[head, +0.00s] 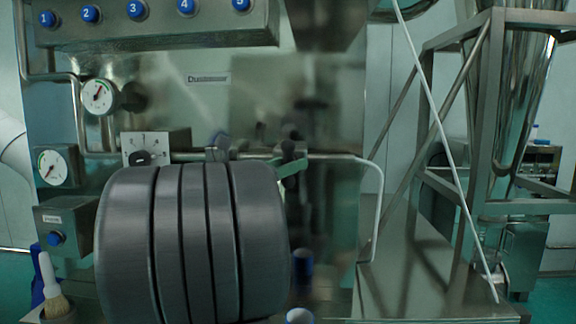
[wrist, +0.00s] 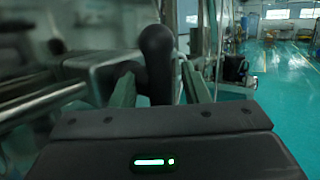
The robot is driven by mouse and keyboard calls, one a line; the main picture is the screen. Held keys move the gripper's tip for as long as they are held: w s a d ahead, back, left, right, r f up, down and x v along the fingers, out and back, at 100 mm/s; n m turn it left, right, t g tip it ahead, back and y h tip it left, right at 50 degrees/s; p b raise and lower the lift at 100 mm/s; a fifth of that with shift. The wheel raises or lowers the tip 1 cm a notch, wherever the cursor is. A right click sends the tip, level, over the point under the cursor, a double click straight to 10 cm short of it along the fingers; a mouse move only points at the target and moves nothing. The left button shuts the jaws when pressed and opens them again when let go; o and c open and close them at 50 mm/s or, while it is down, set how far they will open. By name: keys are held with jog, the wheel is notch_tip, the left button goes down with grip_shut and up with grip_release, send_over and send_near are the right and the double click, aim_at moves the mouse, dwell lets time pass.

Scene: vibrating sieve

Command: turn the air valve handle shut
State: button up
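A dark lever handle with a rounded end (wrist: 157,48) stands upright in the wrist view, ahead of my gripper (wrist: 160,92). It also shows in the head view (head: 288,148) on the horizontal pipe, just right of my arm. My gripper's two green fingers stand apart, one on each side of the lever, with a gap visible at the right finger. In the head view the fingers (head: 287,166) are partly hidden behind my grey arm link. The lever's base is hidden.
A white hose (head: 377,200) bends down at the right. A brush (head: 52,290) stands at lower left.

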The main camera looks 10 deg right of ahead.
jog(key=b+v, duration=0.2)
jog(key=v, duration=1.2)
jog(key=shift+w+d, duration=0.1)
jog(key=shift+d, duration=0.05)
jog(key=p+x, duration=0.2)
jog(key=x, duration=1.1)
jog(key=shift+d+r, duration=0.1)
jog(key=shift+d, duration=0.2)
